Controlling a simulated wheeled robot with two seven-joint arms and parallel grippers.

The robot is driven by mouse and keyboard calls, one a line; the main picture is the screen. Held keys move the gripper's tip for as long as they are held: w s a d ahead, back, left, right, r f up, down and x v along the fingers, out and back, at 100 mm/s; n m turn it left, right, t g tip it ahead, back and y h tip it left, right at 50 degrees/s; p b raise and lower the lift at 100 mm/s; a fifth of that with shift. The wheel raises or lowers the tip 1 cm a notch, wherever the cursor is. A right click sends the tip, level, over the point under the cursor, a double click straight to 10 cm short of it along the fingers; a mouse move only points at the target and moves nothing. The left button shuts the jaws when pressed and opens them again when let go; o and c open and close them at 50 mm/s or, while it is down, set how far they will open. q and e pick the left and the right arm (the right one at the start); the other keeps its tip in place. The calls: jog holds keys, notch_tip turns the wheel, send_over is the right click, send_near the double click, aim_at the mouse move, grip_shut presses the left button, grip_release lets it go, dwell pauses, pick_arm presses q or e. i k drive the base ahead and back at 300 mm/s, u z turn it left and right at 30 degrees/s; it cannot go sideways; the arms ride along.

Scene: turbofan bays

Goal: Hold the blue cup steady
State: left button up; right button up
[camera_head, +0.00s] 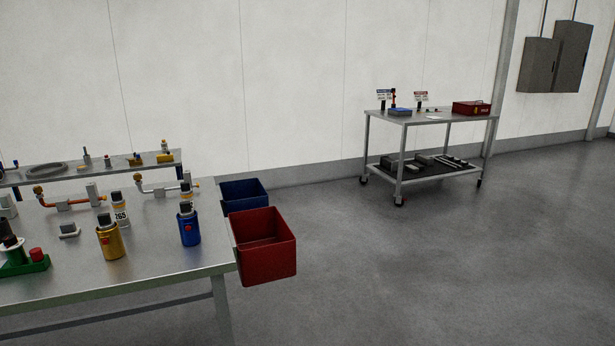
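A blue cylindrical container (190,229) with a dark top and a small red mark stands upright near the right end of the metal workbench (165,262). I cannot tell whether it is the blue cup; no plain open blue cup shows. A similar gold container (110,240) stands upright to its left. Neither of my grippers is in view, and nothing touches the blue container.
A red bin (266,267) and a blue bin (243,191) are at the bench's right end. A green-based fixture (24,264) sits at the left. A wheeled cart (430,118) stands at the back right. The floor between is clear.

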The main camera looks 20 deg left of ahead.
aim_at(186, 211)
jog(key=z, duration=0.45)
jog(key=i, duration=2.8)
jog(key=u, duration=3.05)
